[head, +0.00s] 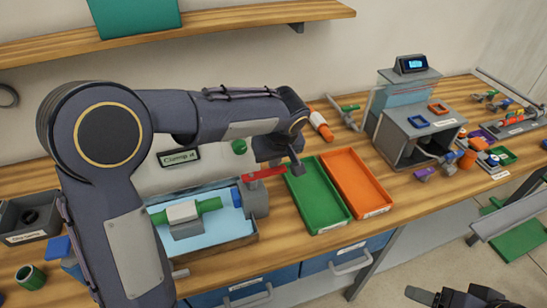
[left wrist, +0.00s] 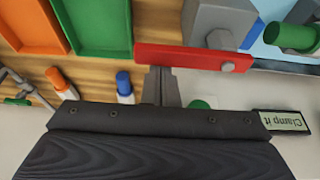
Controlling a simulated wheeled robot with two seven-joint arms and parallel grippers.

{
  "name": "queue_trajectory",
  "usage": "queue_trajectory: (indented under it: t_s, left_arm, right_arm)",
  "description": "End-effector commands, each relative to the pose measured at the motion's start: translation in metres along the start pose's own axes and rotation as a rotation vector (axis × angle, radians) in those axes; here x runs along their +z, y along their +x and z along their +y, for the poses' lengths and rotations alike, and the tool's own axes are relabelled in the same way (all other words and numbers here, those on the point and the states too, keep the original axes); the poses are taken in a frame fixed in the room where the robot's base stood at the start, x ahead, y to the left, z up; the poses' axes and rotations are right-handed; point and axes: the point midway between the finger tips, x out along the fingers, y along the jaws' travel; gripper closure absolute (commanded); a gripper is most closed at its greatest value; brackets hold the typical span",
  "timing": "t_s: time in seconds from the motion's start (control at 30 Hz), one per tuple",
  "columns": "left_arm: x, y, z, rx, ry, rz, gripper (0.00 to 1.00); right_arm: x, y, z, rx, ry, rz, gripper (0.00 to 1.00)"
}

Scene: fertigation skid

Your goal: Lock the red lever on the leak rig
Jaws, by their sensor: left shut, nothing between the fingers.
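The red lever (head: 265,174) lies roughly level on top of a grey block (head: 256,199) at the right end of the leak rig tray (head: 228,242). In the left wrist view the red lever (left wrist: 192,58) runs across the upper middle, with its bolted end at the right. My left gripper (head: 296,168) is shut and empty by the lever's free end. Its fingertips (left wrist: 160,72) show right at the lever's edge; I cannot tell whether they touch. My right gripper (head: 456,297) is only partly in view at the bottom right, away from the rig.
A green tray (head: 317,198) and an orange tray (head: 356,183) lie just right of the lever. A "Clamp it" sign (head: 179,156) stands behind the rig. A grey test box (head: 415,135) stands farther right. Blue drawers (head: 246,296) are under the bench edge.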

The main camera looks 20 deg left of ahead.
Motion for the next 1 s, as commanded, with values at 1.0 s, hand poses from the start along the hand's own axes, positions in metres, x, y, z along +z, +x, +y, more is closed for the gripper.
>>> queue_trajectory:
  t_s: [1.0]
  left_arm:
    - [0.023, -0.006, 0.001, 0.118, 0.334, 0.0, 1.0]
  right_arm:
    - [0.009, 0.018, 0.008, 0.0, 0.0, 0.0, 0.33]
